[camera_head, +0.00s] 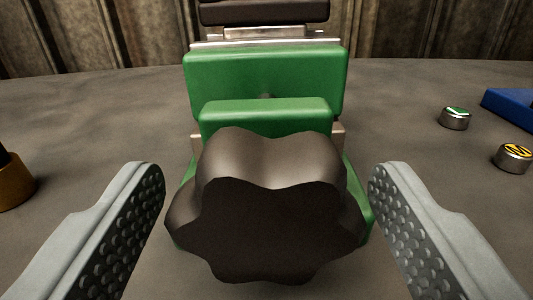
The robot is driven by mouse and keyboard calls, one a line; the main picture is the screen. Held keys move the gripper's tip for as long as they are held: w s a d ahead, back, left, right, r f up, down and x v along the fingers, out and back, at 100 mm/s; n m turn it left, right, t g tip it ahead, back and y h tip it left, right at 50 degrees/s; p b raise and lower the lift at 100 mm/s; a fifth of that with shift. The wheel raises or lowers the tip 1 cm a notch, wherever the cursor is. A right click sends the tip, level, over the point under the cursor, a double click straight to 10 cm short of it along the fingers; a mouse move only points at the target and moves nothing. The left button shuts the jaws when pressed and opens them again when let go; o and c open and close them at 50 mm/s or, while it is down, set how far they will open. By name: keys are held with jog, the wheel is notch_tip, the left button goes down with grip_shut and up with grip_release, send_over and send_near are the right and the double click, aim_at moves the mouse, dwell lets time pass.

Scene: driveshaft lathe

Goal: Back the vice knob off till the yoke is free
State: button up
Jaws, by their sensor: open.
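The vice (215,85) is green and stands in the middle of the camera_head view. Its dark lobed knob (265,230) faces me at the near end. My gripper (266,185) is open, with one grey, studded finger on each side of the knob. A gap shows between each finger and the knob, so neither finger appears to touch it. A dark piece with a metal part under it (265,33) shows at the top, above the vice's green block. I cannot tell whether it is the yoke, as it is cut off by the frame edge.
Two small metal cylinders, one with a green top (455,117) and one with a yellow top (514,157), stand at the right. A blue object (512,106) lies beyond them. A brownish-yellow object (14,186) is at the left edge. The grey surface around the vice is mostly clear.

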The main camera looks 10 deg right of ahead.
jog(key=shift+w, duration=0.2)
jog(key=c, duration=1)
jog(key=shift+o, duration=0.2)
jog(key=shift+n, duration=0.3)
jog(key=shift+n, duration=2.7)
jog(key=o, duration=1)
jog(key=shift+c, duration=0.2)
